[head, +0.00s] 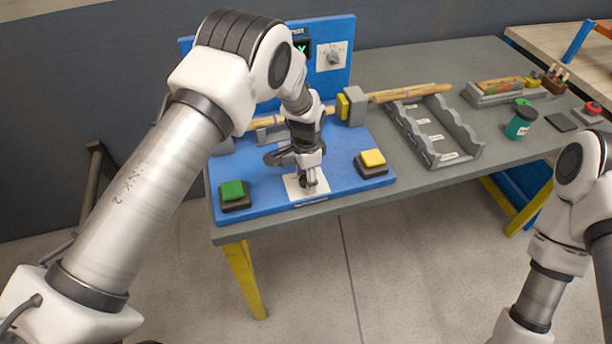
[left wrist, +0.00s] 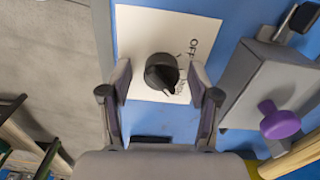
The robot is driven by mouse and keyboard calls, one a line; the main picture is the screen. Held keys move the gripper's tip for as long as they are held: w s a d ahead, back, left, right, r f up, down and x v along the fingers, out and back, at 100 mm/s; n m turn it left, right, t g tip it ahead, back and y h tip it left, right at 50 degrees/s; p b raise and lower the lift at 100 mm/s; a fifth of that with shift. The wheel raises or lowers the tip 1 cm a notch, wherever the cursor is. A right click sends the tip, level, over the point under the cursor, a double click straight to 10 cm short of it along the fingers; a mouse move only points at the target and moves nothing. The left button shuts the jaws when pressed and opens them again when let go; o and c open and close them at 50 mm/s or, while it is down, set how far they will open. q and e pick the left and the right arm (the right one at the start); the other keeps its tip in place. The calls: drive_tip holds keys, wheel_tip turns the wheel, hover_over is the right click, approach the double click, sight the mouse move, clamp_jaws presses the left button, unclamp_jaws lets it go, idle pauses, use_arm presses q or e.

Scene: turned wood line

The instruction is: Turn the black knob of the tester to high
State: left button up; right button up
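The tester has a blue base (head: 342,187) and an upright blue back panel. Its black knob (left wrist: 161,72) sits on a white plate (left wrist: 136,40) at the base's front edge. The word OFF shows up and right of the knob; another label below right is partly hidden. My left gripper (head: 310,186) reaches down over the plate and mostly hides the knob in the head view. Its fingers (left wrist: 161,82) are open, one each side of the knob, with gaps. My right gripper is out of view.
A green button (head: 232,190) and a yellow button (head: 372,158) flank the plate. A turned wooden piece (head: 410,93) lies across the tester. A purple knob (left wrist: 281,119) is near the right finger.

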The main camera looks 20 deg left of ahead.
use_arm(q)
drive_tip(key=shift+r, duration=0.15)
wheel_tip(320, 180, up, 12)
idle(0.3)
drive_tip(key=shift+f, duration=0.2)
